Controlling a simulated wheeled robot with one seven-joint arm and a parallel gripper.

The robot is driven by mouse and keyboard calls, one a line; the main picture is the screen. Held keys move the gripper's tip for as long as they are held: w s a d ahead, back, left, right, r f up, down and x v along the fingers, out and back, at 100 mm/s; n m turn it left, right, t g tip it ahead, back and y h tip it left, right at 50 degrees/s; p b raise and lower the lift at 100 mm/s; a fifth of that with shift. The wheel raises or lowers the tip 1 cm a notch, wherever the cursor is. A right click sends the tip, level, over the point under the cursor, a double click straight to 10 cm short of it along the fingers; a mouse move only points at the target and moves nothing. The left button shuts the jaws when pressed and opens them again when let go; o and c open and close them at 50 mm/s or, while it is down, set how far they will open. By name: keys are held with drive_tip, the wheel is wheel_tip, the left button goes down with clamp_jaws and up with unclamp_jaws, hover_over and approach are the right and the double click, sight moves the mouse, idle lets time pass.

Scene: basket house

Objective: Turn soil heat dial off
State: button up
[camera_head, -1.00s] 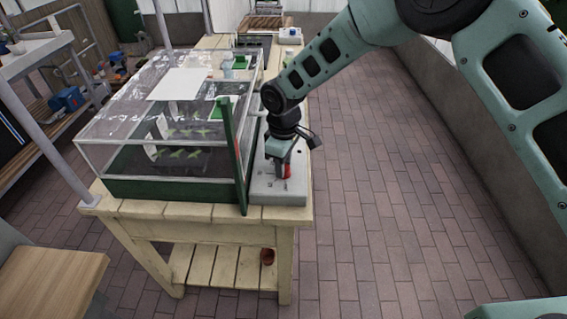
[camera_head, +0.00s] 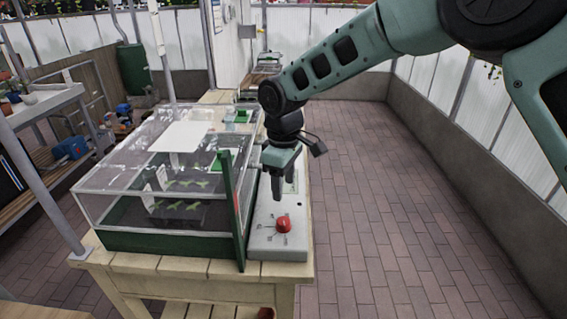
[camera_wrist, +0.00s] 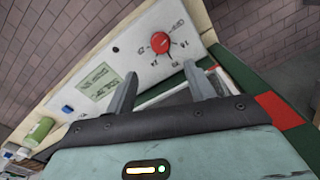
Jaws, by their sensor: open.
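The red dial (camera_head: 284,224) sits on the near end of a light grey control panel (camera_head: 262,246) to the right of the glass-topped propagator. In the wrist view the dial (camera_wrist: 160,42) is round with a pale pointer mark and printed marks around it; I cannot read them. My gripper (camera_head: 279,198) is above the panel, behind the dial in the head view and apart from it. In the wrist view its two fingers (camera_wrist: 163,88) are spread with nothing between them, and the dial lies beyond the fingertips.
The glass propagator (camera_head: 140,239) with seedlings stands left of the panel. A green upright post (camera_head: 232,205) rises between them. A wooden bench (camera_head: 140,262) bears both. In the wrist view the panel also has a blue button (camera_wrist: 67,109) and a label (camera_wrist: 98,82). The brick floor on the right is clear.

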wheel_tip(320, 180, up, 6)
idle(0.5)
drive_tip(key=s+d+m, duration=0.2)
drive_tip(key=s+d, duration=0.2)
drive_tip(key=s, duration=0.6)
drive_tip(key=s+d+m, duration=0.1)
drive_tip(key=s+d, duration=0.4)
drive_tip(key=s, duration=0.5)
drive_tip(key=s+d+m, duration=0.2)
drive_tip(key=s+d, duration=0.3)
drive_tip(key=s, duration=0.6)
drive_tip(key=shift+d+f+m+y, duration=0.2)
drive_tip(key=shift+d+m+y, duration=0.05)
drive_tip(key=shift+m+y, duration=0.05)
drive_tip(key=shift+s, duration=0.1)
